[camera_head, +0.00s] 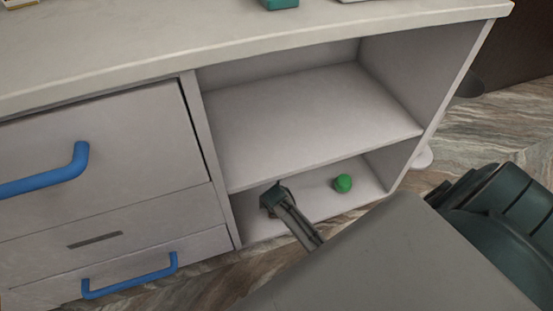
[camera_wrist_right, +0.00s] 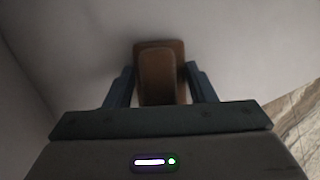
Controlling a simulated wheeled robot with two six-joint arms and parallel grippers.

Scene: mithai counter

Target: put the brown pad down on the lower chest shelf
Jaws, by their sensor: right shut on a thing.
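The brown pad (camera_wrist_right: 158,77) shows in the right wrist view between the two dark fingers of my right gripper (camera_wrist_right: 160,88), which is shut on it. A pale surface lies behind the pad; I cannot tell whether the pad touches it. In the head view my right gripper (camera_head: 273,196) reaches into the lower opening of the chest, over the left part of the lower shelf (camera_head: 318,203). The pad cannot be made out in that view. My left gripper is in neither view.
A green round thing (camera_head: 343,183) sits on the lower shelf, right of my right gripper. The upper shelf (camera_head: 300,120) is empty and hangs close above. Drawers with blue handles (camera_head: 130,276) stand to the left. The shelf between gripper and green thing is clear.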

